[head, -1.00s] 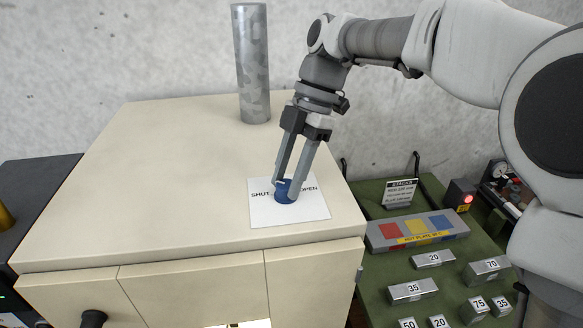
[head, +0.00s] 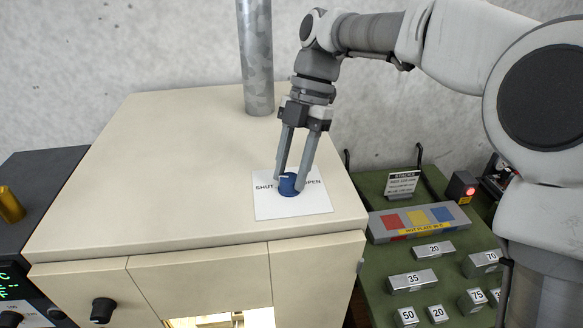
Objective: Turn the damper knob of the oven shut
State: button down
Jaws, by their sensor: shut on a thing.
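The blue damper knob (head: 288,185) sits on a white plate (head: 300,208) on top of the cream oven (head: 170,160). The plate reads SHUT on the left and OPEN on the right. A pale pointer mark on the knob's top points left, towards SHUT. My gripper (head: 290,184) comes down from above, with its two fingers on either side of the knob, shut on it. The fingers hide part of the knob's sides and some of the lettering.
A grey metal flue pipe (head: 256,60) rises from the oven top behind my gripper. To the right, a green table (head: 385,262) holds a hot plate panel (head: 418,222), numbered metal blocks and a small sign (head: 402,184). A black oven knob (head: 103,310) is at the front left.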

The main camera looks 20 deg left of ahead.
jog(key=shift+c, duration=2.2)
grip_release()
jog(key=v, duration=1.2)
jog(key=shift+p, duration=0.45)
jog(key=shift+d, duration=0.1)
